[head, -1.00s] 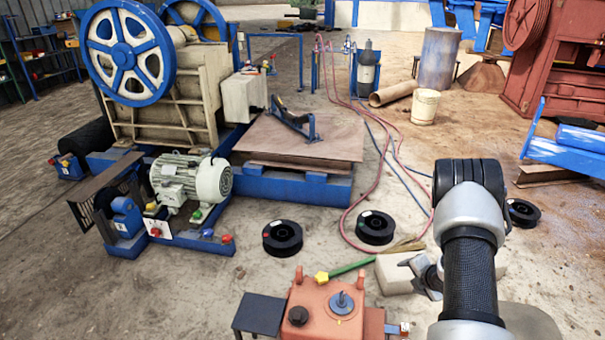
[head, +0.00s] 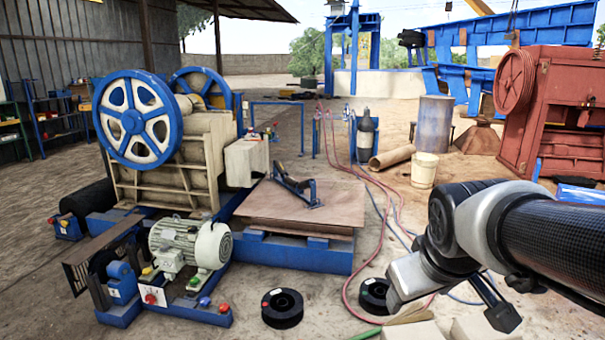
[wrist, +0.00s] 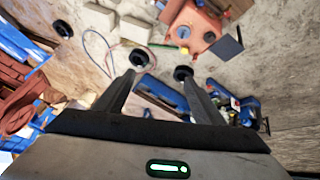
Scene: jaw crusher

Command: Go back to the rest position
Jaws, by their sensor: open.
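My gripper (wrist: 158,78) shows in the wrist view with its two dark fingers apart and nothing between them. Beyond the fingers the wrist view shows the floor with an orange-red box (wrist: 196,28), black spools and blue framework, all apart from the fingers. In the head view my arm reaches in from the right edge and bends downward at a dark joint. The jaw crusher (head: 165,165), with blue-and-white flywheels, stands at the left, clear of my arm.
A grey motor (head: 190,245) sits on a blue frame before the crusher. Black spools (head: 282,307) lie on the floor. Red and blue hoses (head: 373,190) run along the ground near my arm. A white bucket (head: 424,170) and red machine (head: 565,120) stand at right.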

